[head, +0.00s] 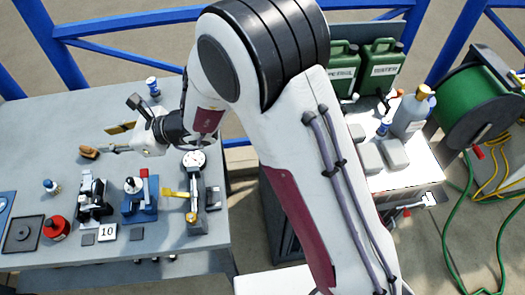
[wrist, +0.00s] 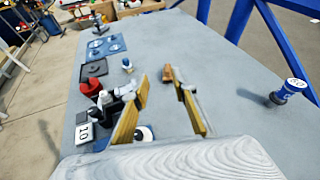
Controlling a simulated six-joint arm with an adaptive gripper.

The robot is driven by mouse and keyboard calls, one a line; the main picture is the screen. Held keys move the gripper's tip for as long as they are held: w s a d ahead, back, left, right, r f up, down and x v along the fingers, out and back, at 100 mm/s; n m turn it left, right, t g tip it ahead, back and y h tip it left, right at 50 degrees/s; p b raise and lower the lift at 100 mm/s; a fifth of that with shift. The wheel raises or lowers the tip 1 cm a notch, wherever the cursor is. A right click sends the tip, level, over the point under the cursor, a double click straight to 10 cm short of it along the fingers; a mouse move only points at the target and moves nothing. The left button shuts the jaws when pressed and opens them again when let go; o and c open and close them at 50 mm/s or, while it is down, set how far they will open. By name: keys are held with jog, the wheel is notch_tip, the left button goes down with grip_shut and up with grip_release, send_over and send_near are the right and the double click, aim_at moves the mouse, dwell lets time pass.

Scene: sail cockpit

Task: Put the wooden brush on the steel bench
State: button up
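The wooden brush (head: 88,152) is a small brown piece lying on the grey table at the left. In the wrist view the brush (wrist: 168,73) shows ahead of the fingertips, in the gap between them. My gripper (head: 112,138) is open and empty, with yellow finger pads; it is to the right of the brush in the head view and apart from it. The gripper also shows in the wrist view (wrist: 162,90). A bright-topped bench (head: 418,178) at the right looks like the steel bench; my arm hides part of it.
The grey table (head: 60,115) also bears a dial gauge (head: 194,160), a red round piece (head: 56,228) and small fixtures along its front. Green cans (head: 380,68), a grey bottle (head: 411,112) and grey blocks (head: 393,153) occupy the bright bench.

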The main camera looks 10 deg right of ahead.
jog(key=s+d+r+n+g+h, duration=0.2)
jog(key=s+d+r+n+g, duration=0.1)
jog(key=s+d+r+n, duration=1)
jog(key=s+d+n+t+h, duration=0.1)
jog(key=s+d+n+h, duration=0.1)
jog(key=d, duration=0.9)
jog(key=s+d+n+t+h, duration=0.1)
jog(key=s+d+n+h, duration=0.2)
jog(key=d, duration=0.7)
jog(key=s+d+n+t+h, duration=0.2)
jog(key=s+d+h, duration=0.3)
jog(key=d, duration=0.6)
jog(key=shift+s+d+f+h, duration=0.2)
jog(key=shift+d+h, duration=0.1)
jog(key=shift+h, duration=0.1)
jog(key=o, duration=0.4)
jog(key=shift+a+r, duration=0.1)
